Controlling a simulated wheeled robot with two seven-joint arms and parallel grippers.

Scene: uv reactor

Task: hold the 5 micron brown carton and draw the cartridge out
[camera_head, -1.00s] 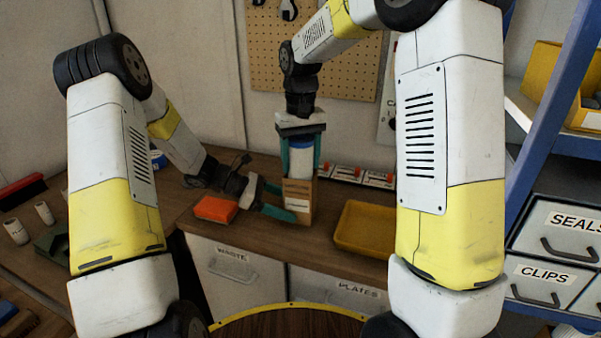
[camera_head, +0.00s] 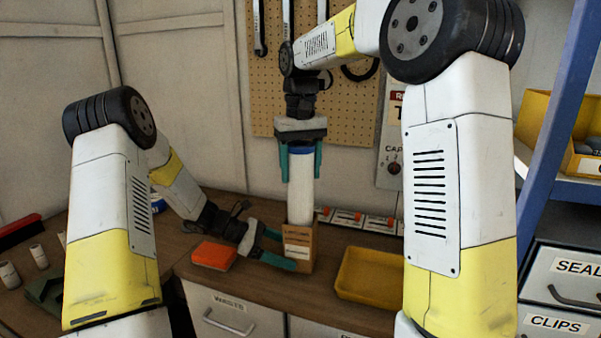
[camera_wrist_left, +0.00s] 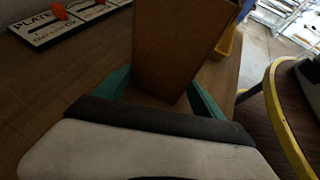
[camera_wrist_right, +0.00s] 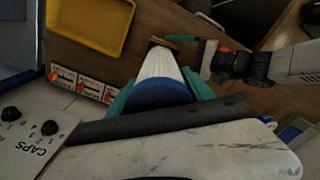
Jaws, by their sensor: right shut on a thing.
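The brown carton (camera_head: 298,249) stands upright and open-topped on the bench. A white cartridge (camera_head: 300,193) with a blue end rises tall out of it; its lower end is hidden by the carton. My right gripper (camera_head: 301,165) points down and is shut on the cartridge's upper end, which shows blue between the fingers in the right wrist view (camera_wrist_right: 162,94). My left gripper (camera_head: 284,250) is low at the carton's left side. In the left wrist view its teal fingers flank the carton (camera_wrist_left: 175,45); whether they press on it is unclear.
An orange block (camera_head: 214,256) lies left of the carton. An empty yellow tray (camera_head: 372,275) sits to its right. Small plates with orange parts (camera_head: 346,219) line the back of the bench. A pegboard (camera_head: 335,105) with tools hangs behind.

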